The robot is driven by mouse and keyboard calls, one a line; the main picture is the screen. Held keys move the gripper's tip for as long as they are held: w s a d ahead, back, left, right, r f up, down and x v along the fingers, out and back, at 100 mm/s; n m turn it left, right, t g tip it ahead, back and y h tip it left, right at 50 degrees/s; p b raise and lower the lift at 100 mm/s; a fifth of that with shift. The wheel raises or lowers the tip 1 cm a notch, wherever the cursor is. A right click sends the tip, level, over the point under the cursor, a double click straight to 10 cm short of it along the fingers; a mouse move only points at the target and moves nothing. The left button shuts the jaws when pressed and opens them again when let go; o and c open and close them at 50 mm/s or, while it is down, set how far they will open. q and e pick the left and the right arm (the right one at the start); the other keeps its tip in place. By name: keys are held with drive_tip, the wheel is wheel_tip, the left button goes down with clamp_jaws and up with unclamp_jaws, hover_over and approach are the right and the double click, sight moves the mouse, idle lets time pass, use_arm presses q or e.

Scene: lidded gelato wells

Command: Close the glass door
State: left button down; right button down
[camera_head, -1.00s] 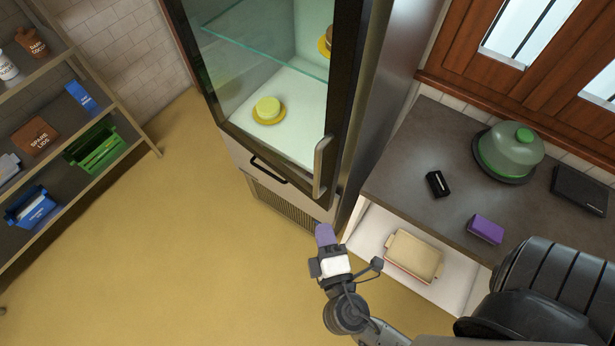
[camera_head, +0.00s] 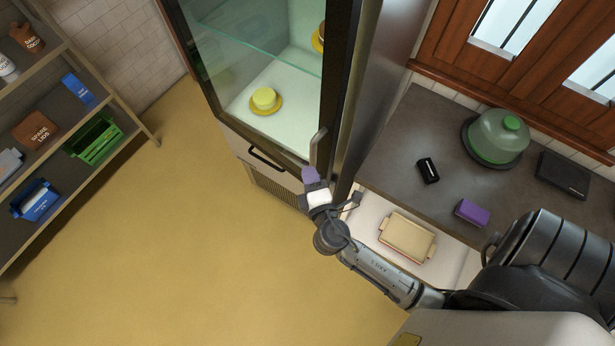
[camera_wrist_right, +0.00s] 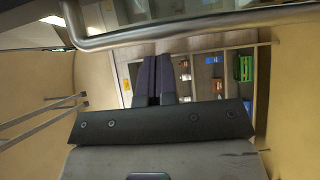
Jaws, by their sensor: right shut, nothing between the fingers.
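The glass door (camera_head: 230,75) is the front of a tall fridge cabinet, a clear pane in a dark frame. Its metal bar handle (camera_head: 317,150) is on the door's right side, low down. I cannot tell whether the door is fully shut. My right gripper (camera_head: 310,174) is shut and empty, with purple fingertips just below the handle's lower end; contact is unclear. In the right wrist view the handle (camera_wrist_right: 200,28) crosses the top, beyond the shut fingers (camera_wrist_right: 158,80). My left gripper is not in view.
The fridge holds a yellow item on a plate (camera_head: 264,101). A counter (camera_head: 400,130) at right carries a glass dome (camera_head: 498,137), a purple block (camera_head: 472,213) and dark boxes. Shelves (camera_head: 90,120) stand at left. The yellow floor (camera_head: 180,240) between is clear.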

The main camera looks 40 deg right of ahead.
sight(333, 150)
drive_tip(key=shift+w+d, duration=0.25)
drive_tip(key=shift+d, duration=0.4)
drive_tip(key=d+y, duration=0.1)
drive_tip(key=d, duration=0.3)
drive_tip(key=d+n+t+y, duration=0.1)
drive_tip(key=d, duration=0.2)
drive_tip(key=shift+d, duration=0.4)
drive_tip(key=shift+d+f+n, duration=0.1)
drive_tip(key=shift+d+n, duration=0.2)
drive_tip(key=shift+d, duration=0.1)
drive_tip(key=shift+s+a, duration=0.1)
